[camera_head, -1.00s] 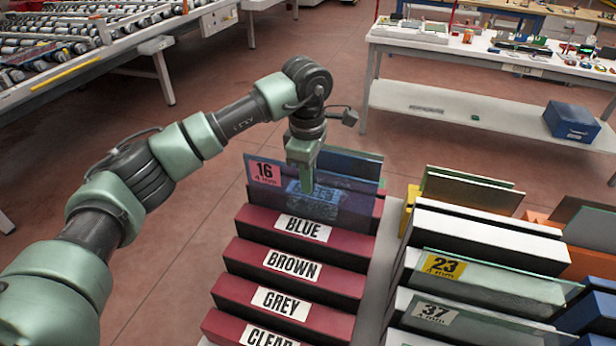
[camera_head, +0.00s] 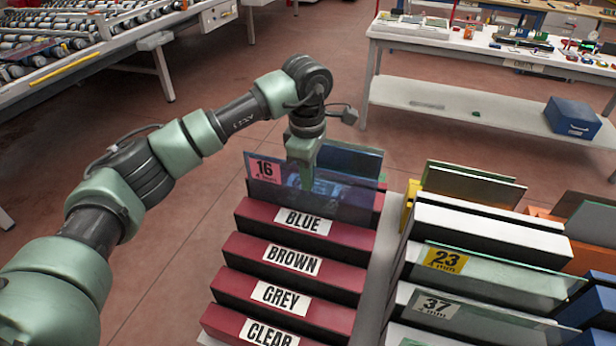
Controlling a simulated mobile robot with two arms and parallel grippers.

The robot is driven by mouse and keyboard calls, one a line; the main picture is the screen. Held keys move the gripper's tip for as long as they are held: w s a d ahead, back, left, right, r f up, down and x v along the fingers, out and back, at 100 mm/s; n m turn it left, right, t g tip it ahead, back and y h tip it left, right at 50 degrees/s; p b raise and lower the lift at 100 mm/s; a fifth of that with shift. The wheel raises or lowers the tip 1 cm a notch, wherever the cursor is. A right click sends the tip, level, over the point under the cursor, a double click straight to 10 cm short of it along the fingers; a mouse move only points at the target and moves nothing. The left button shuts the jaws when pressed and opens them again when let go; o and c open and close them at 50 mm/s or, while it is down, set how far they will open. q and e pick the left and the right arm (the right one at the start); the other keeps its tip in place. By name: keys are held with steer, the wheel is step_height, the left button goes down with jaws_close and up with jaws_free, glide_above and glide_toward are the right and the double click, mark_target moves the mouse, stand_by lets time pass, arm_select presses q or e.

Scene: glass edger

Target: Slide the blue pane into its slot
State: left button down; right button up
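The blue pane (camera_head: 342,203) is a see-through blue sheet with a pink "16 4 mm" label at its upper left. It stands nearly upright at the back of the dark red rack (camera_head: 262,247), behind the step labelled BLUE (camera_head: 303,221). Another bluish pane (camera_head: 350,160) stands just behind it. The pane's lower edge is hidden behind the BLUE step. My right gripper is not in view.
Brown, grey and clear steps descend toward me. To the right, a white rack (camera_head: 490,232) holds panes labelled 23 (camera_head: 490,275) and 37. A workbench (camera_head: 480,45) with small items and a blue box (camera_head: 572,118) stands behind. Floor left of the rack is clear.

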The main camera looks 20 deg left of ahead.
arm_select(q)
steer(key=shift+f, duration=0.25)
steer(key=c, duration=1.6)
jaws_free()
steer(key=shift+o, duration=0.2)
steer(key=shift+b, duration=0.3)
step_height(320, 180, up, 8)
steer(key=shift+s+f+b, duration=0.1)
steer(key=shift+s+b, duration=0.05)
steer(key=shift+b, duration=0.8)
